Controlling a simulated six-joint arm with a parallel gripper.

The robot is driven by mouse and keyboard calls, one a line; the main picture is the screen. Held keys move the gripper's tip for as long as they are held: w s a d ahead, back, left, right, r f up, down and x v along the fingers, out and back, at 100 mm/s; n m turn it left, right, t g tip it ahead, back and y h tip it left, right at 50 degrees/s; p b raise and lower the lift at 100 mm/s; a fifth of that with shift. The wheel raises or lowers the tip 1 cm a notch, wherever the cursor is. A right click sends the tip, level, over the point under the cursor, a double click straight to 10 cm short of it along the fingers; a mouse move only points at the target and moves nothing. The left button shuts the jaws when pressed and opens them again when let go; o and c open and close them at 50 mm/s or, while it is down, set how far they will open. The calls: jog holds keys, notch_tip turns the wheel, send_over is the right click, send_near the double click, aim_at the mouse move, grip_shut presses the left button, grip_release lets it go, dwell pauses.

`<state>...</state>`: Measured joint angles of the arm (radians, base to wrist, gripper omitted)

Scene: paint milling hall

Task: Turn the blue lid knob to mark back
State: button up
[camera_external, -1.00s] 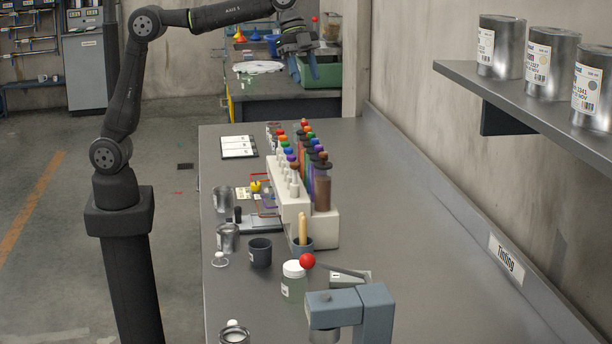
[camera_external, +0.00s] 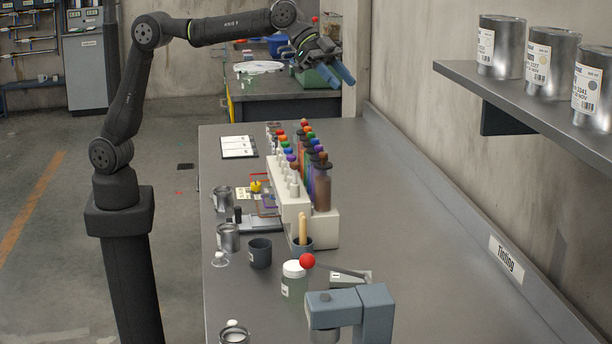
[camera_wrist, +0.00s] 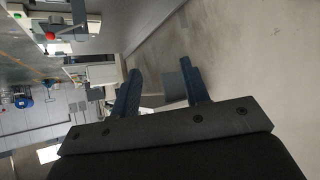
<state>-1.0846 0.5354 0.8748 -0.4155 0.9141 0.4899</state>
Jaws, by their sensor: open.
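The coloured lid knobs stand in two rows on a pale rack (camera_external: 325,230) in the middle of the bench. A small blue lid knob (camera_external: 312,141) shows in the row of tall canisters, between green and purple ones. Its marks and which way it points are too small to tell. My gripper (camera_external: 337,80) is high above the far end of the bench, well apart from the rack, its blue fingers tilted down to the right. In the wrist view my gripper (camera_wrist: 160,66) is open and empty, facing the wall; I cannot make out the blue knob there.
A dark cup (camera_external: 260,253), a white-lidded jar (camera_external: 293,279) and a lever with a red ball (camera_external: 307,261) stand nearer the camera. A shelf (camera_external: 470,78) with metal cans juts from the right wall. The bench's right side is clear.

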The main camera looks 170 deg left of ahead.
jog(key=w+r+n+t+y, duration=0.2)
jog(key=w, duration=0.6)
jog(key=shift+w+d+r, duration=0.25)
jog(key=shift+w+d, duration=0.05)
jog(key=shift+w, duration=0.1)
jog(key=s+f+m+g+h, duration=0.2)
jog(key=s, duration=0.8)
jog(key=s+d+f+m+g+h, duration=0.1)
jog(key=s+f+m+g+h, duration=0.1)
jog(key=s, duration=0.8)
jog(key=shift+s+d+f, duration=0.2)
jog(key=shift+s+f, duration=0.05)
jog(key=shift+s, duration=0.15)
